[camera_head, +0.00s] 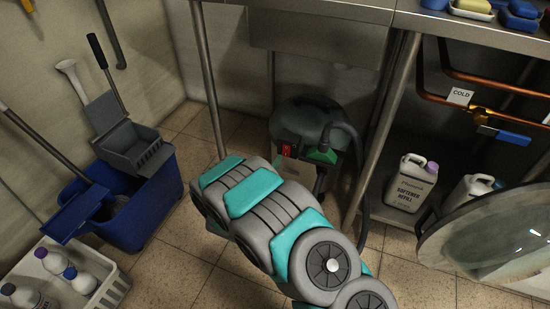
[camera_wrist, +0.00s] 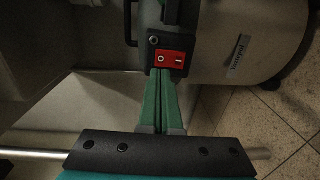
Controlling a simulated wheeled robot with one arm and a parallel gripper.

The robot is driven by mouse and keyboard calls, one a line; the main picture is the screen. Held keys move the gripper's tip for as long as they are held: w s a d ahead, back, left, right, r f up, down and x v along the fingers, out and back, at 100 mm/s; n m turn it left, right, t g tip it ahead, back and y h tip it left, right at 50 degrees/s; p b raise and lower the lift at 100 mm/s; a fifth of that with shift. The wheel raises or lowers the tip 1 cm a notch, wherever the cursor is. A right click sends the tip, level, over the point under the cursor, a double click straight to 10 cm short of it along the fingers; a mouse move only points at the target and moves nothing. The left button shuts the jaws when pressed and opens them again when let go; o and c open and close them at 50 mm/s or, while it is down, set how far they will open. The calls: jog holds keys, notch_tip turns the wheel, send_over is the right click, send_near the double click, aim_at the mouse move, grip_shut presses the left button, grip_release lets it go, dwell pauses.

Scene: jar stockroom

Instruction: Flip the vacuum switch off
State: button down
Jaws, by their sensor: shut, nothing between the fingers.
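The vacuum (camera_head: 308,118) is a dark grey-green drum under the steel table in the head view. Its red rocker switch (camera_head: 287,150) is on the front. In the wrist view the red switch (camera_wrist: 171,58) shows a white O on the left and a white I on the right. I cannot tell which side is pressed in. My gripper (camera_wrist: 162,74) has its green fingers shut together and empty. The fingertips are at the lower edge of the switch, nearest the O side. I cannot tell if they touch it. In the head view my arm hides most of the gripper.
A steel table leg (camera_head: 209,80) stands left of the vacuum. A blue mop bucket (camera_head: 135,205) and a white crate (camera_head: 105,289) with bottles are at left. Softener jugs (camera_head: 409,184) stand at right on a low shelf. Tiled floor is open between bucket and arm.

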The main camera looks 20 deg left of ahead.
jog(key=s, duration=0.8)
jog(key=shift+a+r, duration=0.25)
jog(key=shift+r, duration=0.1)
jog(key=w+d+r+m+g+y, duration=0.2)
jog(key=w+r+m+g, duration=0.1)
jog(key=w+m+g, duration=0.25)
jog(key=s+d+r+m+g+y, duration=0.35)
jog(key=s+d+r+g, duration=0.3)
jog(key=r, duration=0.25)
jog(key=s+d+r+m+g+h, duration=0.1)
jog(key=s+d+r+m+g, duration=0.1)
jog(key=s+d, duration=0.7)
jog(key=s+d+r+m+g+h, duration=0.1)
jog(key=s+d+r+m+g, duration=0.1)
jog(key=s+d, duration=0.7)
jog(key=s+d+r+m+g+h, duration=0.2)
jog(key=s+d, duration=0.7)
jog(key=s, duration=0.6)
notch_tip(320, 180, up, 4)
jog(key=shift+s+d+f+m+g+p, duration=0.15)
jog(key=shift+d+m+g+p, duration=0.15)
jog(key=shift+m+g, duration=0.5)
